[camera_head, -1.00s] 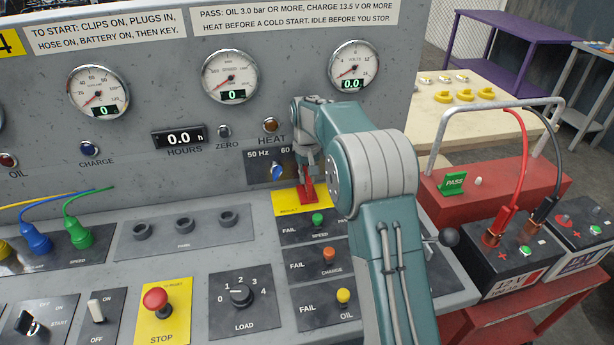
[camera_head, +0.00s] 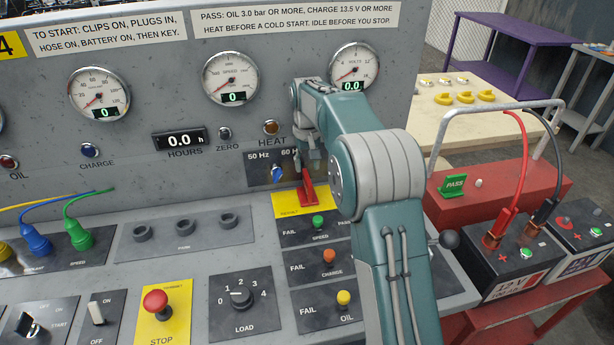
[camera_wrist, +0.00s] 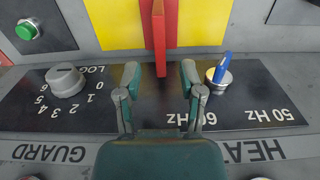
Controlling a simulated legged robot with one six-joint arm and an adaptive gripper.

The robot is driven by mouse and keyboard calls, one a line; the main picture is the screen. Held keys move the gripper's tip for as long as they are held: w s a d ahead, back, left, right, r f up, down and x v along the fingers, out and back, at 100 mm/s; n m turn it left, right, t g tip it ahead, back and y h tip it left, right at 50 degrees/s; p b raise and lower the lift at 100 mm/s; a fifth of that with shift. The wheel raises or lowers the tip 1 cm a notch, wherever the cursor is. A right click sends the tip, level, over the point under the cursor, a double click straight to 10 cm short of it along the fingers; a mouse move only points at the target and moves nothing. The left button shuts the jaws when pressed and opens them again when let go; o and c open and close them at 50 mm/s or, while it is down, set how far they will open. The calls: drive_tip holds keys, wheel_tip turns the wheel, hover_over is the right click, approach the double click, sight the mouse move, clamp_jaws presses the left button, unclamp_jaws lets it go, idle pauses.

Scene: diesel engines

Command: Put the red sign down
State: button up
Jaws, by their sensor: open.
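The red sign (camera_head: 308,188) stands on the yellow plate (camera_head: 288,205) at the back of the sloping panel, beneath the heat lamp. In the wrist view the red sign (camera_wrist: 159,38) shows at the top middle, over the yellow plate (camera_wrist: 205,22). My gripper (camera_wrist: 160,78) is open, one finger on each side of the sign's near end, with visible gaps between. In the head view my gripper (camera_head: 309,160) is just above the sign, partly hidden by my arm.
The blue-handled 50/60 Hz switch (camera_wrist: 222,68) is close beside one finger. A grey rotary knob (camera_wrist: 66,80) lies on the other side. A green PASS sign (camera_head: 453,186) stands on the red box (camera_head: 520,170) at right, near batteries with clips.

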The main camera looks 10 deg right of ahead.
sight(307, 177)
drive_tip(key=s+r+t, duration=0.2)
drive_tip(key=s+r, duration=0.7)
drive_tip(key=r, duration=0.5)
drive_tip(key=s+r+t, duration=0.1)
drive_tip(key=s+r, duration=0.1)
drive_tip(key=s, duration=0.9)
drive_tip(key=s+f+t, duration=0.1)
drive_tip(key=s+f, duration=0.3)
drive_tip(key=s, duration=0.5)
drive_tip(key=s+f+t, duration=0.1)
drive_tip(key=s+f, duration=0.3)
drive_tip(key=s, duration=0.5)
drive_tip(key=shift+t, duration=0.3)
drive_tip(key=shift+a+r, duration=0.1)
drive_tip(key=shift+a, duration=0.05)
